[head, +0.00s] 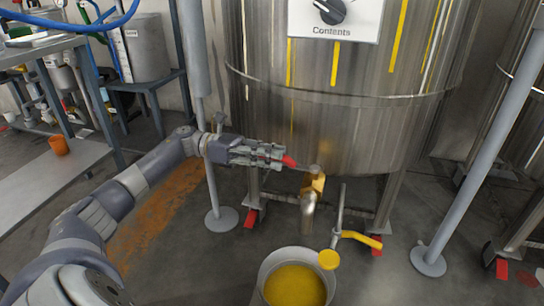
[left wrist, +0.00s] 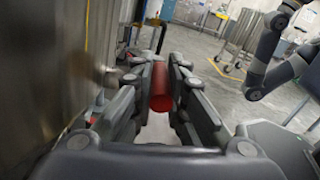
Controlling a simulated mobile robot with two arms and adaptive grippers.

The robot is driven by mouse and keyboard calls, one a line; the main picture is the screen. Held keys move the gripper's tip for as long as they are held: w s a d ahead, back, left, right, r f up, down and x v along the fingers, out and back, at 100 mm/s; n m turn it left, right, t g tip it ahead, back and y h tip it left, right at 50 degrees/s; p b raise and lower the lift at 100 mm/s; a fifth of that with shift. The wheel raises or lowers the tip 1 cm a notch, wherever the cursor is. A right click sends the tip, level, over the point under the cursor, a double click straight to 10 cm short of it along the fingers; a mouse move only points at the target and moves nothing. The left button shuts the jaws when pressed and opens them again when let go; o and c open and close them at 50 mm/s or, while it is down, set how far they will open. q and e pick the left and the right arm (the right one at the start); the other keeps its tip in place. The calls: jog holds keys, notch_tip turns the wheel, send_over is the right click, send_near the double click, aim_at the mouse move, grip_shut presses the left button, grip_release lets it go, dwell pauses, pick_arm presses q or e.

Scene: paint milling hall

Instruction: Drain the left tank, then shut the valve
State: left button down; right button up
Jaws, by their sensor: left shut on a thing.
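The steel tank (head: 340,120) stands in the middle of the head view, streaked with yellow paint. Low on its front is a brass valve (head: 318,184) with a grey outlet spout (head: 308,215) pointing down. My left gripper (head: 284,159) is shut on the valve's red handle (head: 291,162), which sticks out to the left of the valve. In the left wrist view the red handle (left wrist: 160,88) lies between the fingers. A bucket (head: 264,277) holding yellow paint (head: 295,287) stands on the floor below the spout. I cannot make out a stream. My right gripper is not in view.
A yellow-handled fitting (head: 362,239) and a yellow disc (head: 328,260) are close to the bucket's right side. Grey posts (head: 485,140) stand either side of the tank.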

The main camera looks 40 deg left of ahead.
pick_arm(q)
jog(key=c, duration=1.6)
grip_release()
jog(key=shift+f, duration=0.25)
jog(key=shift+o, duration=0.2)
jog(key=shift+w, duration=0.1)
jog(key=shift+r, duration=0.1)
jog(key=v, duration=1.2)
